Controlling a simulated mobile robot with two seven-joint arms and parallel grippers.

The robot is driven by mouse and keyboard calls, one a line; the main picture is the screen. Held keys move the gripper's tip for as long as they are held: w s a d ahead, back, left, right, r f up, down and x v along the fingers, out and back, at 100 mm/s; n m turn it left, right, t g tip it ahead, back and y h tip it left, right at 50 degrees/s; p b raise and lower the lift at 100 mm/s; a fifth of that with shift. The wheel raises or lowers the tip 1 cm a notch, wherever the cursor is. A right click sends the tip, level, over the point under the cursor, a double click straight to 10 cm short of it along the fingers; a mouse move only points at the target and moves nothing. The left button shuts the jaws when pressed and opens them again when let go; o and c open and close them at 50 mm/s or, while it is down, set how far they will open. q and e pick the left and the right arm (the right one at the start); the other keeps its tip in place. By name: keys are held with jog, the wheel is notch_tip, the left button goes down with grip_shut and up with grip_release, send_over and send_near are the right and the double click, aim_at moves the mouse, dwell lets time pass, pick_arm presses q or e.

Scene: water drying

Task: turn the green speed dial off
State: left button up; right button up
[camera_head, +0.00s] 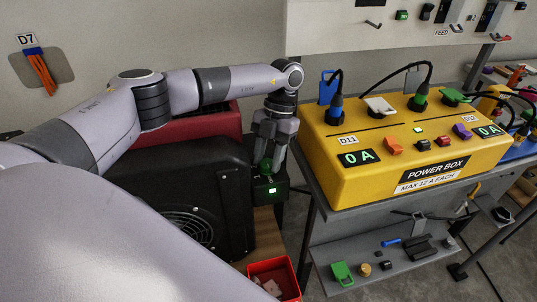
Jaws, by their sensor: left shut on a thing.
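My left gripper (270,150) points down in the middle of the view. It is shut on the green speed dial (265,166), which sits on top of a small dark box with a lit green indicator. This box is on the right side of a black fan unit (190,205). The gripper fingers partly hide the dial, so I cannot tell which way it is turned. My right gripper is not in view.
A yellow power box (350,185) with plugs, switches and two "0 A" displays stands on a grey bench to the right. A red bin (274,276) is below the fan unit. Small parts lie on the lower shelf (400,262).

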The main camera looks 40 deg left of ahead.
pick_arm(q)
jog(key=shift+w, duration=0.1)
jog(key=o, duration=1)
jog(key=shift+o, duration=0.2)
jog(key=v, duration=0.7)
jog(key=shift+b, duration=0.45)
jog(key=shift+r, duration=0.1)
